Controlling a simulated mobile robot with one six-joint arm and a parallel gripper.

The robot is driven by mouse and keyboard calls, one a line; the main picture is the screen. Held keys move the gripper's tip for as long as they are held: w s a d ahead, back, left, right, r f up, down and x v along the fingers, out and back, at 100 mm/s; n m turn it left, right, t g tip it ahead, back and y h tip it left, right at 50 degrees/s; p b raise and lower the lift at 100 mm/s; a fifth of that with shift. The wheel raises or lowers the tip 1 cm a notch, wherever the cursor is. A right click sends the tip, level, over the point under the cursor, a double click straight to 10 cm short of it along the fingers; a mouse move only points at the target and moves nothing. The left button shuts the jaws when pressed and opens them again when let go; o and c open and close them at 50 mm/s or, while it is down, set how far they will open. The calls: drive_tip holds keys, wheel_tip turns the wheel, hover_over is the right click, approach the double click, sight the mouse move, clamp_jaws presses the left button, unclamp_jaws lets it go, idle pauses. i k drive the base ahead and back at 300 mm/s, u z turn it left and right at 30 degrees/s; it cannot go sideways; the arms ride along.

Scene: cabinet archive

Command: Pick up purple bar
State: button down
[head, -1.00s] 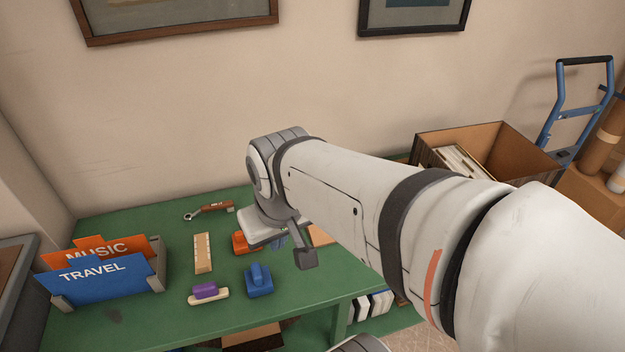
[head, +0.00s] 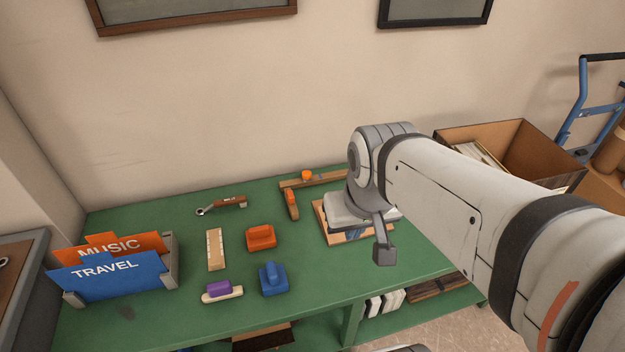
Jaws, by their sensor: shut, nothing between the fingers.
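The purple bar (head: 219,288) is a small purple block on a cream strip, near the front edge of the green table (head: 150,325), left of the blue block. My gripper (head: 357,234) points down over the right part of the table, above a wooden framed tray, well to the right of the purple bar. Its fingers are shut and empty, and are mostly hidden by the wrist.
A blue stamp-like block (head: 273,280) stands close right of the purple bar, with an orange block (head: 261,238) behind. A wooden ruler-like strip (head: 215,250), a wrench-like tool (head: 222,204) and a folder rack (head: 170,265) are nearby. An orange-tipped wooden square (head: 310,183) lies at the back.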

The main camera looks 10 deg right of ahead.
sight(221, 290)
drive_tip(key=u, duration=1.9)
drive_tip(key=k, duration=0.95)
drive_tip(key=z, duration=0.2)
drive_tip(key=i, duration=0.95)
